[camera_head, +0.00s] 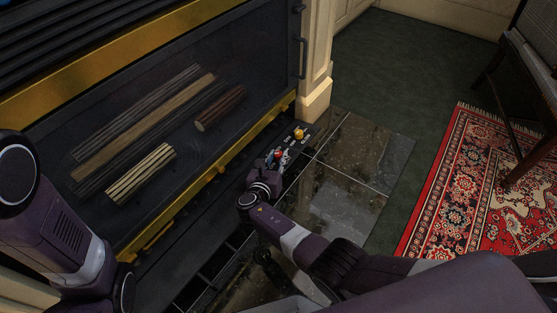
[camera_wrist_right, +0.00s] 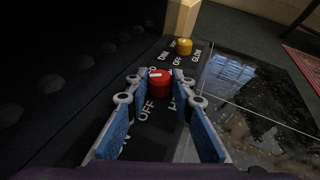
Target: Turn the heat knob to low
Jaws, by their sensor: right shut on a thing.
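The red knob (camera_wrist_right: 160,84) sits on a black control strip (camera_wrist_right: 147,128) at the base of the fireplace. It also shows in the head view (camera_head: 277,154), small and partly covered. A white mark on its top lies toward the left. "OFF" is printed below it in the wrist view; other labels around it are partly hidden by my fingers. My right gripper (camera_wrist_right: 161,89) is shut on the red knob, one blue-padded finger on each side; it also shows in the head view (camera_head: 272,161). My left arm shows at the left, but its gripper is out of view.
A yellow knob (camera_wrist_right: 184,46) stands just beyond on the same strip, with "OFF" and "GLOW" beside it. The fireplace's dark glass front with logs (camera_head: 140,173) rises left. Glossy hearth tiles (camera_head: 352,165) lie clear to the right, then a red rug (camera_head: 480,185).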

